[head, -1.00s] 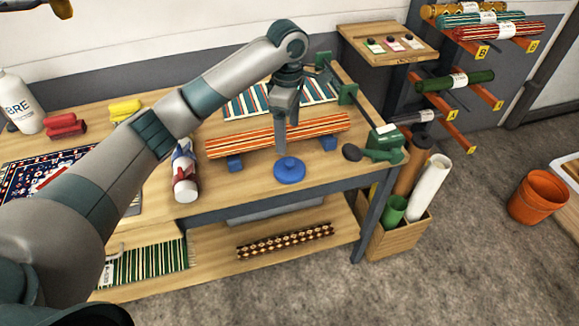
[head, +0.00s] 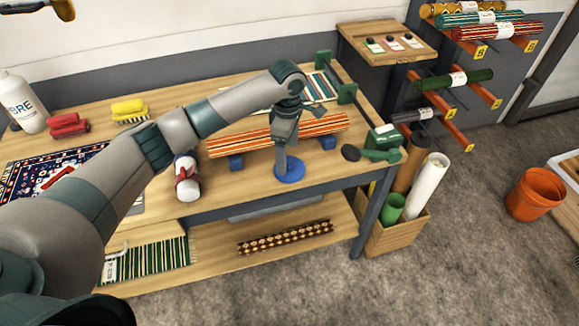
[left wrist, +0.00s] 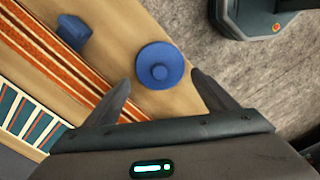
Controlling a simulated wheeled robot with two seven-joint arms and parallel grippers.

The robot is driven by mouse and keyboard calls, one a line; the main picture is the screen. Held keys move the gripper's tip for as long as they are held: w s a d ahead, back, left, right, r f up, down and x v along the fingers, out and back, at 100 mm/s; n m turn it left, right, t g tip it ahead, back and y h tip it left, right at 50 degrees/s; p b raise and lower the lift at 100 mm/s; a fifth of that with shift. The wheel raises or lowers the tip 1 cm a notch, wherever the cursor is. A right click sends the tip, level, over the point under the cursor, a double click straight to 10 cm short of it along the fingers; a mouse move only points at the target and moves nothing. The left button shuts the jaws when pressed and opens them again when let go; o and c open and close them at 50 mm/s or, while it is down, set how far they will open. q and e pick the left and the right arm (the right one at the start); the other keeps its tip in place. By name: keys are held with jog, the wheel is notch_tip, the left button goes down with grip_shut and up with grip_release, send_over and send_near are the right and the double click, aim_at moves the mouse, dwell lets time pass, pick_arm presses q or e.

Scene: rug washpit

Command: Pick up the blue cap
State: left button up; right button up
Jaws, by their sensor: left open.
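The blue cap (head: 291,172) is a flat round disc with a small knob on top, lying on the wooden table near its front edge. In the head view my left gripper (head: 281,172) is just above it and hides part of its left side. In the left wrist view the whole cap (left wrist: 160,66) shows just ahead of the gap between the two open fingers (left wrist: 160,88). Nothing is held. My right gripper is in neither view.
The table's front edge is close to the cap.

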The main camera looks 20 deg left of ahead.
aim_at(289, 166)
pick_arm(q)
notch_tip(289, 166, down, 4)
jog(key=shift+s+a+r+p, duration=0.1)
jog(key=shift+a+p, duration=0.05)
jog(key=shift+p, duration=0.75)
jog(key=shift+f, duration=0.55)
jog(key=c, duration=0.7)
